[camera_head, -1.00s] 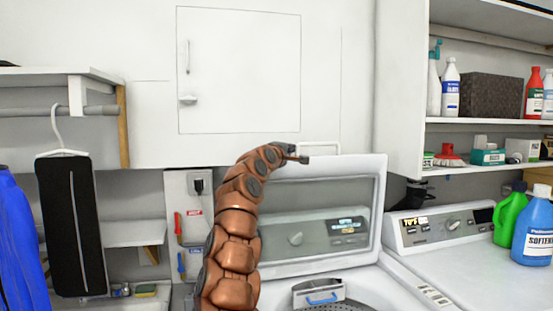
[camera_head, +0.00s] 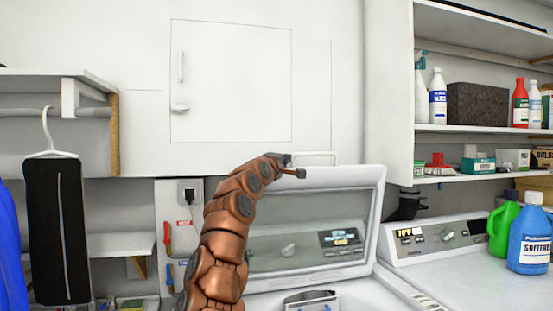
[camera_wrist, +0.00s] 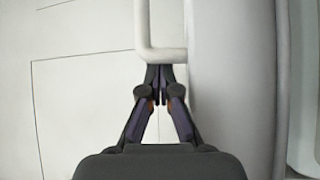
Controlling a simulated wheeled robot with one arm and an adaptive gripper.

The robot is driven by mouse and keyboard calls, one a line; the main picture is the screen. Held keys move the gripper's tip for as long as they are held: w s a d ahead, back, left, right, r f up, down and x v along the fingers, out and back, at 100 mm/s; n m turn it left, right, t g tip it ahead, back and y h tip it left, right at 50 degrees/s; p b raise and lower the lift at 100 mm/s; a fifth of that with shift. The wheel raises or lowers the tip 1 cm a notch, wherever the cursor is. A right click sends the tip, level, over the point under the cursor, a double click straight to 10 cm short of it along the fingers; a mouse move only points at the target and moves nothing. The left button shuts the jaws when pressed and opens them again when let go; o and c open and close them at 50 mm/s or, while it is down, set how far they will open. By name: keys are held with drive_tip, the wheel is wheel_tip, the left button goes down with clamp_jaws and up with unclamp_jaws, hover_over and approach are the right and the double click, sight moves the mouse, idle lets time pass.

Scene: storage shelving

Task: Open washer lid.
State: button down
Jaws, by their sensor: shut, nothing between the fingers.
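The washer lid (camera_head: 372,215) stands raised, roughly upright, in the head view; the control panel shows through its window. A white handle (camera_head: 318,154) sits at its top edge. My gripper (camera_head: 300,173) is at the lid's top edge, beside the handle's left end. In the wrist view my gripper (camera_wrist: 160,72) is shut and empty, its fingertips close to the bend of the white handle (camera_wrist: 142,25). Whether they touch cannot be told. The washer's opening (camera_head: 312,298) shows only partly at the bottom of the head view.
A white cabinet door (camera_head: 232,85) is on the wall behind. To the right, a second machine's panel (camera_head: 432,236) stands near green (camera_head: 503,228) and blue (camera_head: 530,238) bottles, below stocked shelves. A hanging black garment (camera_head: 57,232) is at the left.

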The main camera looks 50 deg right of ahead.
drive_tip(key=shift+s, duration=0.1)
drive_tip(key=shift+a+f+b, duration=0.35)
drive_tip(key=shift+a+b, duration=0.4)
drive_tip(key=shift+b, duration=0.3)
drive_tip(key=r+b+v, duration=0.1)
drive_tip(key=b+v, duration=0.6)
drive_tip(key=v, duration=0.1)
drive_tip(key=shift+a+f, duration=0.2)
drive_tip(key=shift+f, duration=0.15)
